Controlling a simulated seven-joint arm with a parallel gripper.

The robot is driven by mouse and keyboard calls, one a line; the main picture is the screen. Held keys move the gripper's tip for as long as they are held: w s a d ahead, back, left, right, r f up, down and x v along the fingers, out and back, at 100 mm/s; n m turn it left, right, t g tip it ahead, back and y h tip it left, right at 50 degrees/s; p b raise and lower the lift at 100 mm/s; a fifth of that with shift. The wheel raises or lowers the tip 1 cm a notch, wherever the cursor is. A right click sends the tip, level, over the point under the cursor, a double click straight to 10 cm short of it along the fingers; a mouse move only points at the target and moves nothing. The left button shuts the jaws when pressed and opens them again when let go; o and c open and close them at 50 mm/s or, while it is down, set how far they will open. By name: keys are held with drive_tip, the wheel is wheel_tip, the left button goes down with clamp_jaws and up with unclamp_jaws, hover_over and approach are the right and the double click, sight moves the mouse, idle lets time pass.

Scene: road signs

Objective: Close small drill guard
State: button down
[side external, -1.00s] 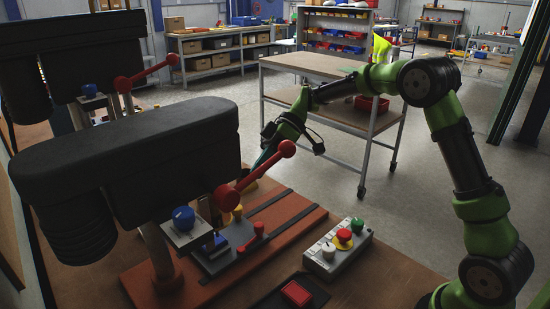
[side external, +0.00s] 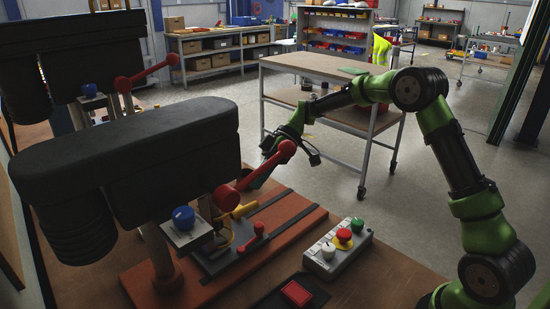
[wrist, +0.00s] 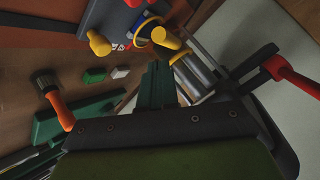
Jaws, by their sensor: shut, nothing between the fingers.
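The nearer drill press (side external: 125,150) has a black head and a red lever (side external: 262,170). Below its head, a thin yellow curved edge (side external: 220,238), seemingly the guard, shows beside a yellow cylinder (side external: 243,211). In the wrist view the yellow cylinder (wrist: 165,38) is beside a blue and yellow ring (wrist: 150,27). My gripper (wrist: 157,70) is shut and empty, its fingertips close to the cylinder; contact cannot be told. In the side view its tip is partly hidden behind the red lever. How far the guard is closed cannot be told.
A second drill press (side external: 75,65) stands behind at left. A grey control box (side external: 338,248) with red and green buttons and a red button pad (side external: 296,293) are at front. The wrist view shows an orange-handled brush (wrist: 58,105). A trolley (side external: 330,70) stands beyond.

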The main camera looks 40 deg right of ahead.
drive_tip(key=a+r+v, duration=0.1)
drive_tip(key=v, duration=1)
drive_tip(key=s+a+m+t+h, duration=0.2)
drive_tip(key=s+m, duration=0.5)
drive_tip(key=s, duration=0.5)
drive_tip(key=s+a+r+m+t+h, duration=0.1)
drive_tip(key=s+a+m+t+h, duration=0.2)
drive_tip(key=s, duration=1)
drive_tip(key=m+t+h, duration=0.2)
drive_tip(key=m+h, duration=0.1)
drive_tip(key=m, duration=0.1)
drive_tip(key=shift+r+h, duration=0.25)
drive_tip(key=shift+h, duration=0.05)
drive_tip(key=shift+a, duration=0.1)
